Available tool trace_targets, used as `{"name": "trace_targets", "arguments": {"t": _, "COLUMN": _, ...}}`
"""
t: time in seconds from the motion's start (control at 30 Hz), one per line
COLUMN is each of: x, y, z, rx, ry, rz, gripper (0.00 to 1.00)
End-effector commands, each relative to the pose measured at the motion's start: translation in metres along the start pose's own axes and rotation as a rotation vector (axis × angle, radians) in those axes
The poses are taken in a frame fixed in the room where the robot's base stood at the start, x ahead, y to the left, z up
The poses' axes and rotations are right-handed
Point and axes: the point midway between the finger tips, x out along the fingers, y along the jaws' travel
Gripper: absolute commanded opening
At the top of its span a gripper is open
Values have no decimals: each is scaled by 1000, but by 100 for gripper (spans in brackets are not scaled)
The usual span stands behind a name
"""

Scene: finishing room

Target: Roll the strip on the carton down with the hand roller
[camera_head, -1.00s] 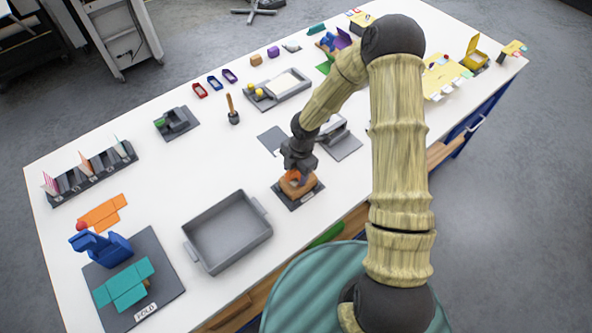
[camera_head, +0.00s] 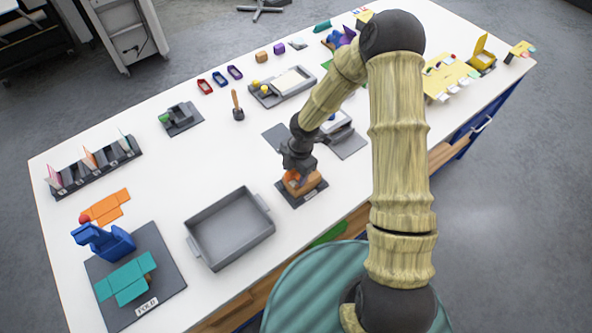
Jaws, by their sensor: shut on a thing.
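A small brown carton (camera_head: 307,187) sits on a dark mat (camera_head: 312,194) near the table's front edge, in the middle of the head view. My gripper (camera_head: 294,175) points down at the carton's left side. It is shut on a small orange thing (camera_head: 291,177), which looks like the hand roller and is at the carton's top. My gripper hides part of both. I cannot make out the strip, nor tell whether the roller touches the carton.
A grey tray (camera_head: 190,240) stands left of the carton. A blue fixture (camera_head: 112,244) and a teal flat blank (camera_head: 127,281) are on a mat at the front left. A grey stand (camera_head: 347,146) is behind the carton to the right. White table between the tray and the back row is mostly clear.

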Motion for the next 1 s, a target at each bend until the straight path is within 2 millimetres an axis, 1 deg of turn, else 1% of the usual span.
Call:
{"name": "trace_targets", "arguments": {"t": 0.23, "x": 1, "y": 0, "z": -1, "rx": -1, "ry": 1, "rz": -1, "gripper": 34}}
{"name": "trace_targets", "arguments": {"t": 0.5, "x": 0, "y": 0, "z": -9, "rx": -1, "ry": 0, "rz": -2, "gripper": 33}}
{"name": "trace_targets", "arguments": {"t": 0.77, "x": 0, "y": 0, "z": -9, "rx": 0, "ry": 0, "rz": -1, "gripper": 33}}
{"name": "trace_targets", "arguments": {"t": 0.87, "x": -4, "y": 1, "z": -9, "rx": 0, "ry": 0, "rz": -1, "gripper": 33}}
{"name": "trace_targets", "arguments": {"t": 1.0, "x": -14, "y": 2, "z": -10, "rx": 0, "ry": 0, "rz": 0, "gripper": 33}}
